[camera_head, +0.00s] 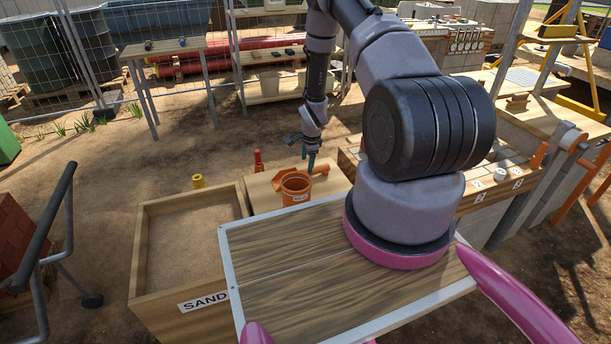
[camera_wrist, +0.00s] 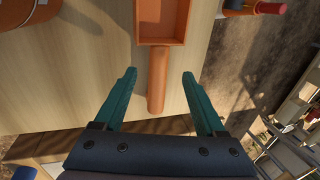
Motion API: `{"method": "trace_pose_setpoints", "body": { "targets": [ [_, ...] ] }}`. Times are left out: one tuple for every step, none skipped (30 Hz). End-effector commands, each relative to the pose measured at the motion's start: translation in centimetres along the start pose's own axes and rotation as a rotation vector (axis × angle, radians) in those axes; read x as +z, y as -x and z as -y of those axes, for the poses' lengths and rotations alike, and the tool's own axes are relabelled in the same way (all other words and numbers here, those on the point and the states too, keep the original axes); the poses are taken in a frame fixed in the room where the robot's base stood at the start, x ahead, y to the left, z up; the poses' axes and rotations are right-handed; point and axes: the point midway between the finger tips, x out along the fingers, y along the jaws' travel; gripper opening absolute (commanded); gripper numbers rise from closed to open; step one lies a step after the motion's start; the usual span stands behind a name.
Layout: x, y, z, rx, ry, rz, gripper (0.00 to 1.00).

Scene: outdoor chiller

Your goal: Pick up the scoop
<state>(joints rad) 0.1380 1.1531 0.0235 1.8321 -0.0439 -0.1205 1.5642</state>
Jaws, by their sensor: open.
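The orange scoop (camera_wrist: 162,22) lies on a light wooden surface in the wrist view, its square pan at the top and its round handle (camera_wrist: 157,80) pointing toward me. My gripper (camera_wrist: 159,74) is open, with one teal finger on each side of the handle and a clear gap on both sides. In the head view my gripper (camera_head: 311,161) hangs down over the wooden box top, just beside a small orange part of the scoop (camera_head: 321,169). Whether the fingers are level with the handle I cannot tell.
An orange bucket (camera_head: 297,189) stands close to the scoop and shows at upper left in the wrist view (camera_wrist: 28,12). A red bottle (camera_head: 258,160) stands on the other side. A wooden sand box (camera_head: 140,250) with a yellow object (camera_head: 198,181) at its rim is left.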

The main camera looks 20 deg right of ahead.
Motion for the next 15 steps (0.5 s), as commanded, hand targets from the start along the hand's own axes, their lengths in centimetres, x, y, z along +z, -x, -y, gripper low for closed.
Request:
{"method": "trace_pose_setpoints", "body": {
  "targets": [
    [0.0, -0.4, 0.0, 0.0, 0.0, 0.0, 0.73],
    [0.0, -0.6, -0.1, 0.001, 0.0, 0.0, 0.73],
    [-0.1, -1.1, -0.1, 0.001, 0.001, 0.0, 0.73],
    [-0.1, -1.5, -0.2, 0.001, 0.002, 0.0, 0.73],
    [-0.2, -2.0, -0.2, 0.002, 0.001, 0.0, 0.73],
    [-0.2, -2.6, -0.3, 0.002, 0.002, 0.0, 0.73],
    [-0.3, -3.1, -0.3, 0.002, 0.002, 0.0, 0.73],
    [-0.3, -3.6, -0.3, 0.001, 0.001, -0.001, 0.73],
    [-0.3, -4.1, -0.2, 0.001, 0.002, 0.0, 0.73],
    [-0.3, -4.5, -0.2, 0.001, 0.002, 0.0, 0.73],
    [-0.3, -4.8, -0.2, 0.001, 0.001, 0.0, 0.73],
    [-0.3, -5.0, -0.2, 0.0, 0.0, 0.0, 0.73],
    [-0.3, -5.2, -0.2, 0.0, 0.0, 0.0, 0.73],
    [-0.3, -5.3, -0.2, 0.0, 0.001, 0.0, 0.73],
    [-0.3, -5.3, -0.2, 0.0, 0.001, 0.0, 0.73]
  ]
}}
